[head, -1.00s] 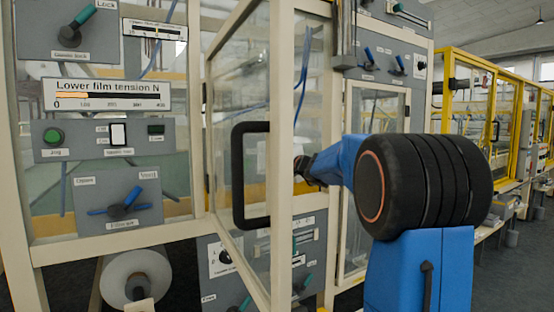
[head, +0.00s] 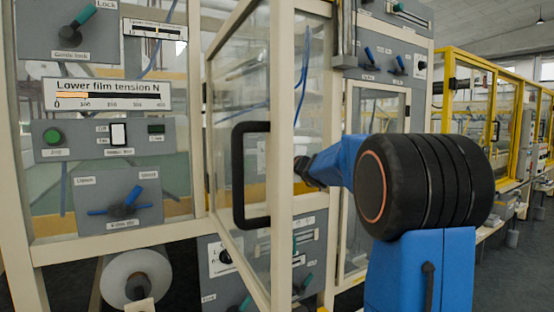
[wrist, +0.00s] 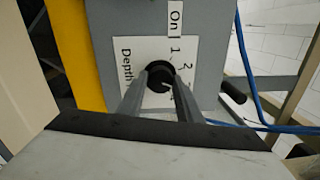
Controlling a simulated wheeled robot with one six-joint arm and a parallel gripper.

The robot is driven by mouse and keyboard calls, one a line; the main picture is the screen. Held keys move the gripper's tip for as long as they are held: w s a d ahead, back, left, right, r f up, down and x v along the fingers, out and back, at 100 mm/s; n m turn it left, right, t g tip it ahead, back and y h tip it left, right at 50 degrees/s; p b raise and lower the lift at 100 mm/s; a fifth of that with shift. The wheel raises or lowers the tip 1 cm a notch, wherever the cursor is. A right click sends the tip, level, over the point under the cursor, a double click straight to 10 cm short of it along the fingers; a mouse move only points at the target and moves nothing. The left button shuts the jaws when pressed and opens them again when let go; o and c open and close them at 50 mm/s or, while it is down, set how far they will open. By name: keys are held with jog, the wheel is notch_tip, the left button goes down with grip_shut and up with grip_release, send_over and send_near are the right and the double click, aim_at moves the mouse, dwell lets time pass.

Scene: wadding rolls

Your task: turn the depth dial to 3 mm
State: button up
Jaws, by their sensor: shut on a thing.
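The depth dial (wrist: 160,70) is a small black round knob on a white plate marked "Depth", in the middle of the wrist view. The plate (wrist: 126,48) carries the numbers 1, 2 and 4 around the knob; the place of the 3 is hard to read. A pale mark shows on the knob's lower side, but I cannot tell which number it points at. My gripper (wrist: 161,80) has one finger on each side of the knob and is shut on it. In the head view the fingers and the dial are hidden behind the door post.
A glazed door (head: 283,190) with a black handle (head: 240,175) stands open in front of my arm. In the wrist view, a yellow post (wrist: 75,50) is at left, and blue tubing (wrist: 248,75) and a dark knob (wrist: 232,92) are at right.

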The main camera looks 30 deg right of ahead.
jog(key=o, duration=1)
jog(key=shift+d, duration=0.1)
jog(key=shift+o, duration=0.2)
jog(key=s+f, duration=0.1)
jog(key=s, duration=1.6)
jog(key=shift+s+d, duration=0.2)
jog(key=shift+d, duration=0.15)
